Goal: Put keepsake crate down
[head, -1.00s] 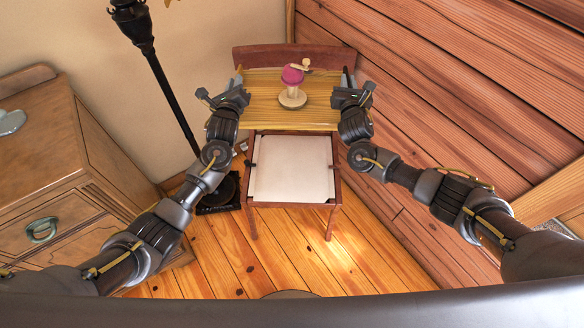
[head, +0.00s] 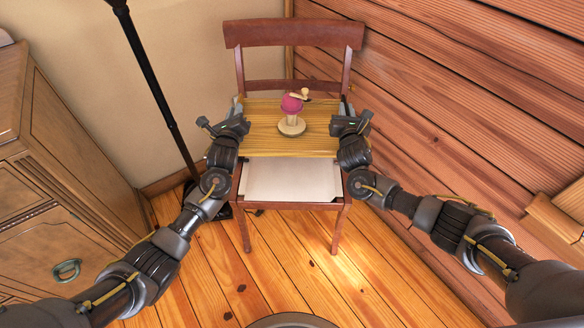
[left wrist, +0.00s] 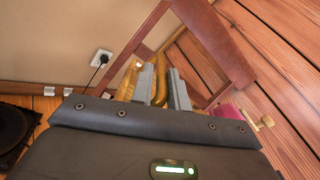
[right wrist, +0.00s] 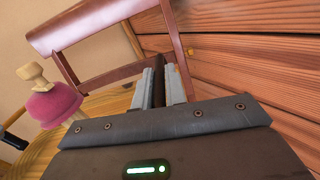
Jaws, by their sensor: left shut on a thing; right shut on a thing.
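The keepsake crate (head: 262,142) is light yellow wood, seen from above in the head view and looking level. A pink-topped wooden keepsake (head: 291,113) stands upright on it. My left gripper (head: 239,108) is shut on the crate's left side, and my right gripper (head: 347,108) is shut on its right side. The left wrist view shows its fingers around a yellow wooden part (left wrist: 159,84). The crate is over the pale seat (head: 292,181) of a red-brown chair (head: 294,33) and hides the seat's rear. I cannot tell whether it touches the seat.
A wooden dresser (head: 85,150) stands at the left. A black lamp pole (head: 150,75) rises between it and the chair. A plank wall (head: 450,120) runs close along the right. The plank floor (head: 290,250) in front of the chair is clear.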

